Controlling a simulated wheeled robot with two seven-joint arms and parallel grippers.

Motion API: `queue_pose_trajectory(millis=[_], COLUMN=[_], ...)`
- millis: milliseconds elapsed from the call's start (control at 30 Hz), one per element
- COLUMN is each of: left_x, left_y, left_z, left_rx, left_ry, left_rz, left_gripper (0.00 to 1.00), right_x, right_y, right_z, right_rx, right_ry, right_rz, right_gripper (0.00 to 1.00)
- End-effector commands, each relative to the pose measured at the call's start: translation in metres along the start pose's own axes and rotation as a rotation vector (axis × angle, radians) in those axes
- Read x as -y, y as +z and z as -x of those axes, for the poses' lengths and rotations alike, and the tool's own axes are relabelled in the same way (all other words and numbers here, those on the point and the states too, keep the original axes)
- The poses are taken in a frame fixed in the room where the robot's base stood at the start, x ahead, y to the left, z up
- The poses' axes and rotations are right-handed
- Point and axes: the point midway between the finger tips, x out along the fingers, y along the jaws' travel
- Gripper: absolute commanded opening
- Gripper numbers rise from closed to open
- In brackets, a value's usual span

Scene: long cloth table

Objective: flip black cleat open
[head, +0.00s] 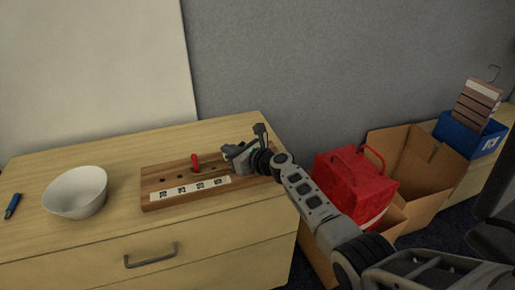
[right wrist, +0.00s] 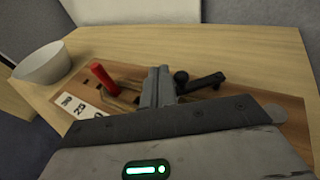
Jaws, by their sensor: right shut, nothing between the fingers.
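The wooden board (head: 155,182) lies on the pale wood cabinet top in the head view, with a white strip of printed marks along its front. A red lever (head: 195,162) stands up from it and also shows in the right wrist view (right wrist: 103,75). The black cleat (right wrist: 203,82) shows on the board in the right wrist view, its arm pointing to the right. In the head view I cannot make it out behind my gripper. My right gripper (right wrist: 158,84) is shut and empty, between the red lever and the black cleat, close beside the cleat; contact is unclear. My left gripper is not in view.
A white bowl (head: 76,193) stands left of the board, and a blue pen-like object (head: 12,206) lies at the far left. Right of the cabinet are a red bag (head: 352,180), an open cardboard box (head: 440,185) and a blue bin (head: 462,138). A grey wall rises behind.

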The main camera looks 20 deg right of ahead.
Motion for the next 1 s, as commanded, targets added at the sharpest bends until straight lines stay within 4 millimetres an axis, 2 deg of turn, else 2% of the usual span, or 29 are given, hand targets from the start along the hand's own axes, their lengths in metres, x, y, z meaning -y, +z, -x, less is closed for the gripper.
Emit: queue_pose_trajectory(millis=[767,1000], left_x=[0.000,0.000], left_y=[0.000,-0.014], left_z=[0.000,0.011], left_rx=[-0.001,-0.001], left_ry=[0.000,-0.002], left_rz=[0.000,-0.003], left_gripper=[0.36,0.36], right_x=[0.000,-0.006], right_y=[0.000,0.006], right_z=[0.000,0.011], right_rx=[0.000,-0.002], right_ry=[0.000,0.007], right_rz=[0.000,-0.001], right_gripper=[0.00,0.00])
